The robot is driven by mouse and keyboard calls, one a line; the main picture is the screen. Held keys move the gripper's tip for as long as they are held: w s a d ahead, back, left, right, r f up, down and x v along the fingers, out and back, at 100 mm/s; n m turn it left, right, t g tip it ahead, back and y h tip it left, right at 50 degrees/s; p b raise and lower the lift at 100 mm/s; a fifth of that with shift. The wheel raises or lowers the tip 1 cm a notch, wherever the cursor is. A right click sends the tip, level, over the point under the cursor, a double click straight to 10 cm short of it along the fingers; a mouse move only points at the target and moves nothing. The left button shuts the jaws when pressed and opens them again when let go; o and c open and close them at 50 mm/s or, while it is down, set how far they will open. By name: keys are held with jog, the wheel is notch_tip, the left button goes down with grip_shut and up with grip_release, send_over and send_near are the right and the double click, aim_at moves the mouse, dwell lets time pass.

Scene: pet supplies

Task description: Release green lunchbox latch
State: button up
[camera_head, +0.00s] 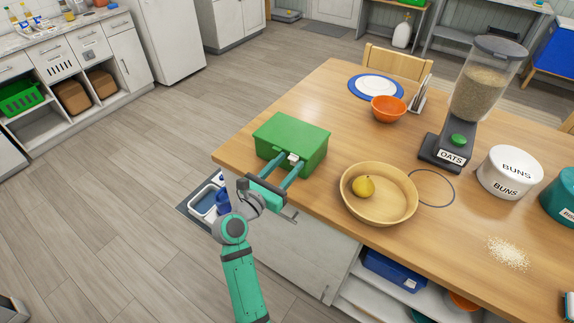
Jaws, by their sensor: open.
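The green lunchbox (292,137) sits closed on the wooden table near its left corner. A small pale latch (293,158) shows on its front face. My gripper (284,162) reaches in from the front, with its two teal fingers apart. The fingertips are at the front of the lunchbox, one on each side of the latch. I cannot tell whether they touch the latch or the box.
A wooden bowl (379,207) with a yellow fruit (364,187) stands right of my gripper. An oats dispenser (477,100), an orange bowl (388,109) and a white BUNS canister (509,172) stand farther right on the table (331,101). The tabletop left of the orange bowl is clear.

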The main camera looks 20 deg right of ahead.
aim_at(292, 160)
jog(key=shift+c, duration=0.3)
jog(key=c, duration=1)
jog(key=shift+f, duration=0.2)
jog(key=shift+s+a+f+t+h, duration=0.1)
jog(key=shift+a+f+t+h, duration=0.15)
jog(key=shift+t+h, duration=0.25)
jog(key=shift+s+a+f+t+h, duration=0.1)
jog(key=shift+f+t+h, duration=0.15)
jog(key=shift+t+h, duration=0.25)
jog(key=shift+s+a+f+t+h, duration=0.15)
jog(key=shift+f+t+h, duration=0.45)
jog(key=shift+h, duration=0.35)
jog(key=shift+s+a+f+t+h, duration=0.1)
jog(key=shift+f+t+h, duration=0.35)
jog(key=shift+t+h, duration=0.4)
jog(key=shift+h, duration=0.3)
jog(key=o, duration=1.1)
jog(key=shift+c, duration=0.2)
jog(key=shift+f, duration=0.1)
